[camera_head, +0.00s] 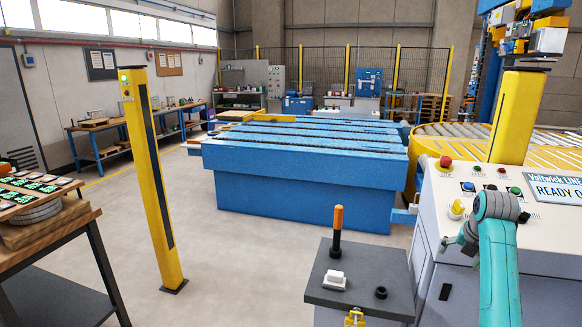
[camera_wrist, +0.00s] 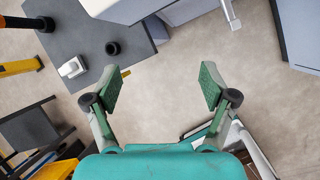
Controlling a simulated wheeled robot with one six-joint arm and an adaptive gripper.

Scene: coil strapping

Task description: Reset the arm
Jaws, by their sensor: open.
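My arm, teal with a grey joint, rises at the right of the head view in front of the control console. My gripper (camera_wrist: 160,88) shows in the wrist view with its two green-padded fingers spread wide and nothing between them. Bare floor lies below the gap. In the head view the gripper (camera_head: 452,243) is small and partly hidden by the arm, beside the console's front left edge. The control console (camera_head: 440,215) carries a red button, several coloured buttons, a yellow knob and a screen (camera_head: 552,188) reading "READY".
A dark-topped stand (camera_head: 355,290) holds an orange-handled tool (camera_head: 338,222), a white block (camera_head: 335,280) and a black ring (camera_head: 381,292). A blue conveyor (camera_head: 300,175) stands behind. A yellow post (camera_head: 152,180) and a wooden bench (camera_head: 45,232) are at left. Floor between post and stand is clear.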

